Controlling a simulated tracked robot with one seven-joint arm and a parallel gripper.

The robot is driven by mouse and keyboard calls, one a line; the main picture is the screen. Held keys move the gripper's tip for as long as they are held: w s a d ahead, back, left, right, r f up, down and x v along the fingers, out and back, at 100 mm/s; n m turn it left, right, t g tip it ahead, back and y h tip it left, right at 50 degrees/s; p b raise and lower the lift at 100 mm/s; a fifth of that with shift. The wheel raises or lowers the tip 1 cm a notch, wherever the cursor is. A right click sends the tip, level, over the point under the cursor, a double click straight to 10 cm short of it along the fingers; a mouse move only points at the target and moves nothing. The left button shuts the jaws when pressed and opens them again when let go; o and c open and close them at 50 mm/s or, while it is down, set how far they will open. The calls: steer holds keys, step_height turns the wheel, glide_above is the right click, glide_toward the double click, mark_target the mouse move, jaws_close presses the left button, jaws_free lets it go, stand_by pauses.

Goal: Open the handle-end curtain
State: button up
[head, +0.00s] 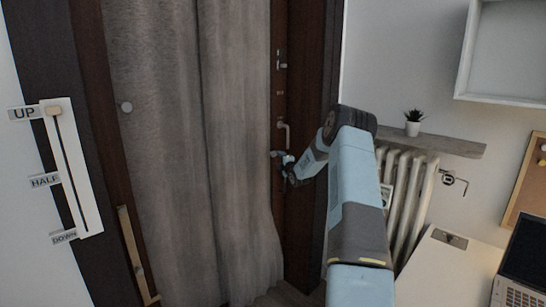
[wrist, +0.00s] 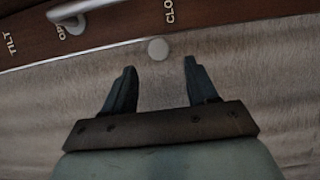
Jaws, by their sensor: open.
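The handle-end curtain (head: 238,110) is a grey-brown cloth panel hanging on the right half of the doorway, beside the door handle (head: 284,134). In the wrist view its cloth (wrist: 250,90) fills the middle. A round pale knob (wrist: 158,49) sits by the curtain's edge. My gripper (head: 278,156) is at the right edge of this curtain, just below the handle. In the wrist view my gripper (wrist: 160,65) is open and empty, its fingertips pointing toward the knob, which appears just beyond them. The handle also shows in the wrist view (wrist: 68,18).
The other curtain (head: 155,120) hangs at left with its own round knob (head: 126,107). A slider panel (head: 72,170) marked UP, HALF, DOWN is at far left. A radiator (head: 408,190), a shelf with a plant (head: 413,122) and a desk (head: 440,275) stand at right.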

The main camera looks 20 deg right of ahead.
mark_target(274, 155)
steer(key=shift+w+d, duration=0.2)
steer(key=shift+w, duration=4.1)
steer(key=shift+c, duration=0.3)
